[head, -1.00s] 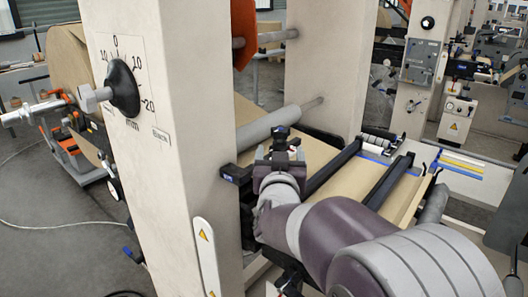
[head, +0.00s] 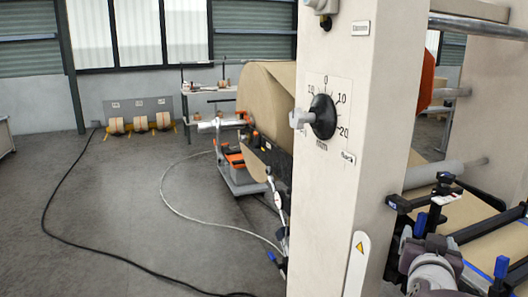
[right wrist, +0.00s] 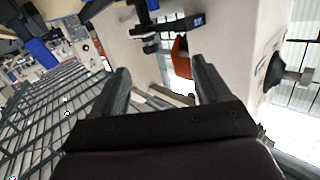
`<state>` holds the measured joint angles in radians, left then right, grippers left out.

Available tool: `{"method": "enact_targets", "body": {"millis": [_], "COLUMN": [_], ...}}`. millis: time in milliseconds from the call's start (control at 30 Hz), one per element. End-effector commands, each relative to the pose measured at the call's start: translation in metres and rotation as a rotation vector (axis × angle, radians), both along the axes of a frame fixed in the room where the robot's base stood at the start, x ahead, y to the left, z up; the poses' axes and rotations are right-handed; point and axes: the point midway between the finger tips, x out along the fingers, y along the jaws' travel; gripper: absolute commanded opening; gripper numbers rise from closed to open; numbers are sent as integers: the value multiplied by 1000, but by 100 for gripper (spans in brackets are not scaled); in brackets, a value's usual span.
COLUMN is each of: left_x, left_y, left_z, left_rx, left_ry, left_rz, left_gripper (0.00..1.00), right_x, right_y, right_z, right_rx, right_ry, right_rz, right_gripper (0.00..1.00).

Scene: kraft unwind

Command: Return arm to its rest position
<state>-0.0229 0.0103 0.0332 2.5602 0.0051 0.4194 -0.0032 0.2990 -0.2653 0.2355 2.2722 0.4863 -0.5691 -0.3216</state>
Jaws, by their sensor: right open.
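My right gripper (head: 431,226) shows small at the lower right of the head view, partly cut off by clutter, in front of the paper web. In the right wrist view my right gripper (right wrist: 162,82) has its two dark fingers wide apart with nothing between them. It points into free air, with the pale machine frame beyond. My right arm's wrist enters at the bottom right of the head view. My left arm and gripper are not in view.
A pale machine column (head: 350,190) with a black dial (head: 323,117) stands left of my right arm. A large kraft roll (head: 266,95) is behind it. Black rails with blue-handled clamps (head: 500,268) lie close to my right gripper. A cable (head: 75,245) crosses the open floor at left.

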Motion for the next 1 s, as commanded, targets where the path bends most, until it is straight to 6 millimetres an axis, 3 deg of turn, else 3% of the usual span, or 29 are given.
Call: {"method": "enact_targets", "body": {"millis": [233, 367, 467, 600, 700, 800, 1000], "left_x": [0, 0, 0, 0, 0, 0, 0], "left_y": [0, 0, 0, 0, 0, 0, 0], "left_z": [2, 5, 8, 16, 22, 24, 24], "left_rx": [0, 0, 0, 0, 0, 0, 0], "left_ry": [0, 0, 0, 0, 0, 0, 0], "left_rz": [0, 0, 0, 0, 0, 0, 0], "left_gripper": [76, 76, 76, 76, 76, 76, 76], "right_x": [-5, -24, -52, -113, -146, -148, -148], "right_y": [43, 77, 108, 146, 164, 176, 176], "right_z": [-73, -121, -159, -203, -218, -222, -222], "right_rx": [173, 270, 337, 381, 337, 305, 305], "right_ry": [270, 487, 704, 1063, 1260, 1293, 1293], "right_rz": [155, 250, 323, 415, 488, 533, 533], "right_gripper": [76, 76, 76, 76, 76, 76, 76]}}
